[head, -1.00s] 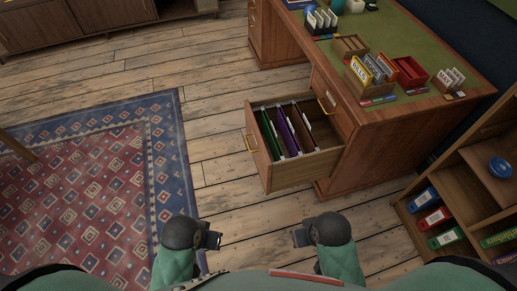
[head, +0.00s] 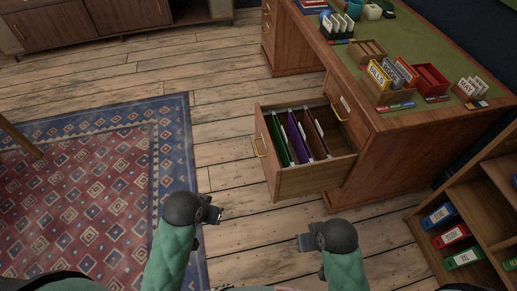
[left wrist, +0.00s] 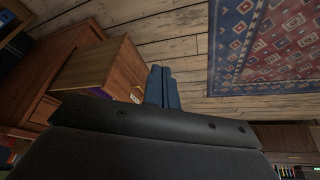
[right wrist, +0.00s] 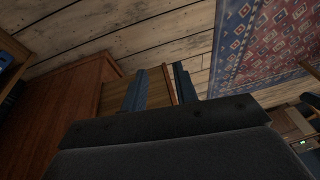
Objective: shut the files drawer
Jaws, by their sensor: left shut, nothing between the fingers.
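The files drawer (head: 318,178) is pulled well out of the wooden desk. It holds green (head: 279,144), purple (head: 299,137) and brown (head: 314,136) upright folders, and its front (head: 267,157) has a brass handle (head: 258,147). My left gripper (head: 217,214) is shut and empty, below and left of the drawer in the head view; its fingers (left wrist: 162,86) are together in the left wrist view. My right gripper (head: 302,242) is empty, below the drawer in the head view; its fingers (right wrist: 160,88) are apart in the right wrist view. Neither gripper touches the drawer.
The desk (head: 400,122) carries card boxes and trays. A low shelf (head: 450,222) with colored binders stands at the right. A patterned rug (head: 85,190) lies at the left. Wooden floor (head: 230,175) is bare left of the drawer and in front of it.

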